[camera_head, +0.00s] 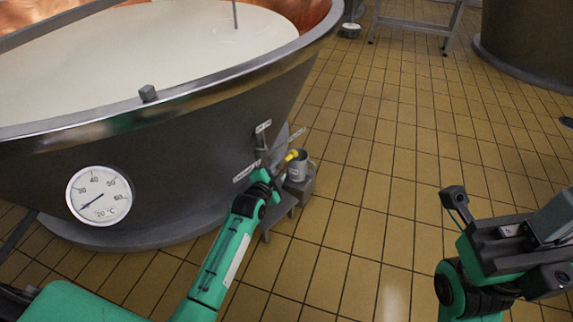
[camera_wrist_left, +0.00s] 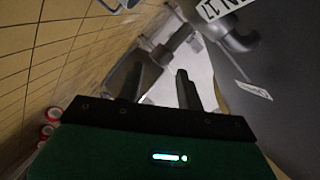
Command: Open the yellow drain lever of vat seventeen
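The yellow drain lever (camera_head: 291,155) shows in the head view at the low front of the big steel vat (camera_head: 200,120), beside a grey outlet fitting (camera_head: 298,168). My left gripper (camera_head: 274,180) is just short of and below the lever, apart from it as far as I can see. In the left wrist view its two fingers (camera_wrist_left: 160,78) are spread with nothing between them. Ahead of them are grey pipework (camera_wrist_left: 178,40) and a plate ending in "17" (camera_wrist_left: 215,8). I cannot make out the yellow lever there. My right gripper (camera_head: 510,235) hangs at the right; its opening is unclear.
A round thermometer dial (camera_head: 99,195) sits on the vat wall. The vat holds pale liquid (camera_head: 150,50). A second vat (camera_head: 525,40) and a metal stand (camera_head: 420,22) are at the back.

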